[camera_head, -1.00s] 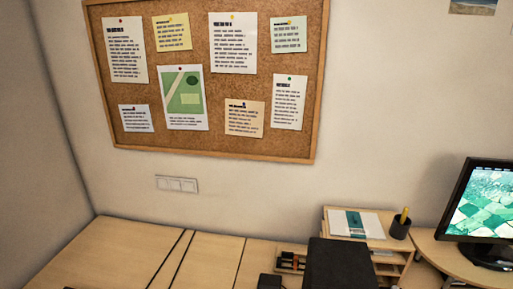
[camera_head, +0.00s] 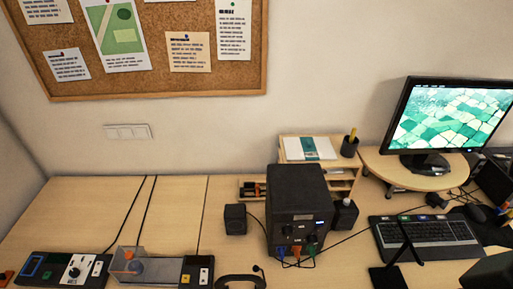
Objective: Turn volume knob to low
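A black panel (camera_head: 62,270) lies at the bottom left of the desk, with a white round dial (camera_head: 75,268) and a blue-edged square on it. A black box (camera_head: 298,205) stands mid-desk, with small controls or sockets on its lower front and coloured plugs in blue, red and green. I cannot tell from markings which control is the volume knob; the labels are too small to read. Neither of my grippers is in view.
A clear-covered box (camera_head: 145,266) with an orange part sits beside the panel. Small black speakers (camera_head: 235,219) flank the black box. A keyboard (camera_head: 428,237), a monitor (camera_head: 447,118) and cables fill the right side. The left desk surface (camera_head: 85,210) is mostly clear.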

